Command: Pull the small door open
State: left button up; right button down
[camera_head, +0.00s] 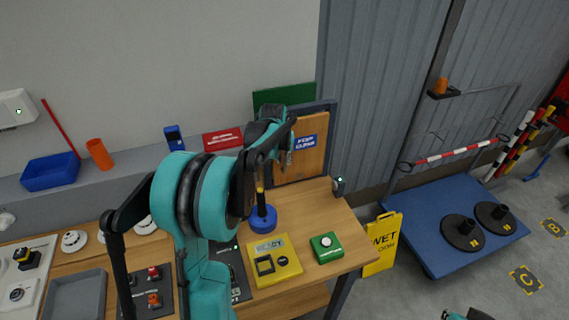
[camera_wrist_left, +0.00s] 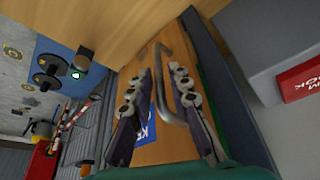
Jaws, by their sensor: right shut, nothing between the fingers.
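The small wooden door (camera_head: 310,147) stands at the back right of the bench, in a dark frame, with a blue sign (camera_head: 305,143) on it. It looks closed. In the left wrist view the door (camera_wrist_left: 150,152) carries a bent metal bar handle (camera_wrist_left: 160,88). My left gripper (camera_wrist_left: 160,92) is open, its fingers on either side of the handle, with gaps visible beside the bar. In the head view my left gripper (camera_head: 284,150) is in front of the door, and my arm hides part of the door's left side. My right gripper's fingers do not show.
Below the door the wooden bench holds a blue round-based stand (camera_head: 263,218), a yellow meter box (camera_head: 273,261) and a green button box (camera_head: 326,248). A yellow wet-floor sign (camera_head: 382,245) and a blue platform (camera_head: 425,230) stand to the right. A red sign (camera_head: 222,138) is left of the door.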

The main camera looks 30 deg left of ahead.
pick_arm(q)
jog(key=shift+x, duration=1.7)
grip_shut()
